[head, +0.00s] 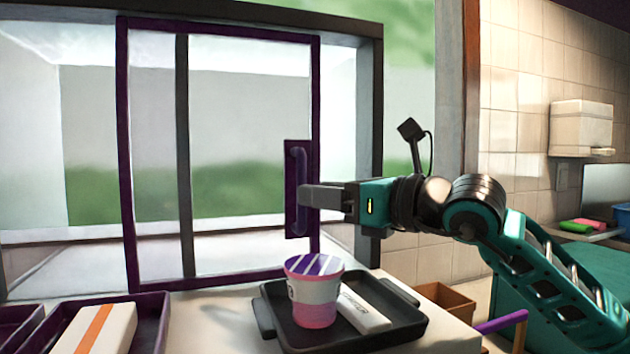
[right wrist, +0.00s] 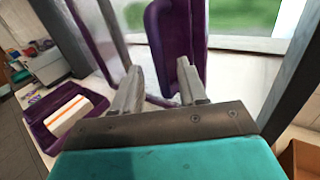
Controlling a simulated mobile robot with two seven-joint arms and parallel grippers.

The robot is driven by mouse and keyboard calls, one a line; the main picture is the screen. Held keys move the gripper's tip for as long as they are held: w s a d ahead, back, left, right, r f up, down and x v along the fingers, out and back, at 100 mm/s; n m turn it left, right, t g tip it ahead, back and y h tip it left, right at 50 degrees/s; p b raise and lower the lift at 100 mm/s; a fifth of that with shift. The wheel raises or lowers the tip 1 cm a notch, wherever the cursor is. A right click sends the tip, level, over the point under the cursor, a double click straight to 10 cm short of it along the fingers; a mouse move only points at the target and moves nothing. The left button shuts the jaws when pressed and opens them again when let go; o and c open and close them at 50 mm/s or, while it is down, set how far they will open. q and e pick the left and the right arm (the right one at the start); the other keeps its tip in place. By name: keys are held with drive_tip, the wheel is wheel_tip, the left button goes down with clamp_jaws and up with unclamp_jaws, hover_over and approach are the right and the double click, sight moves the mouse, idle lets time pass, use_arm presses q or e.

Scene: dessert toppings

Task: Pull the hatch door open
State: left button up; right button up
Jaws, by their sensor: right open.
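The hatch door (head: 124,150) is a glass panel in a purple frame, standing upright in a dark-framed hatch opening. Its purple handle (head: 302,190) is on the right side of the frame. My right gripper (head: 306,196) is open at the handle, fingers pointing left in the head view. In the right wrist view the two fingertips (right wrist: 160,72) are at the lower part of the purple handle (right wrist: 174,40), with its bar between or just ahead of them. I cannot tell whether they touch it. My left gripper is not in view.
On the counter below, a black tray (head: 410,335) holds a purple-and-pink cup (head: 315,300) and a white packet (head: 362,312). A purple tray (head: 160,310) with an orange-striped white box (head: 98,330) is at left. A brown box (head: 450,300) sits right.

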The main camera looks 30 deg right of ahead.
drive_tip(key=shift+p+x, duration=0.45)
drive_tip(key=shift+x, duration=0.65)
drive_tip(key=shift+c, duration=0.2)
clamp_jaws()
drive_tip(key=shift+s, duration=0.1)
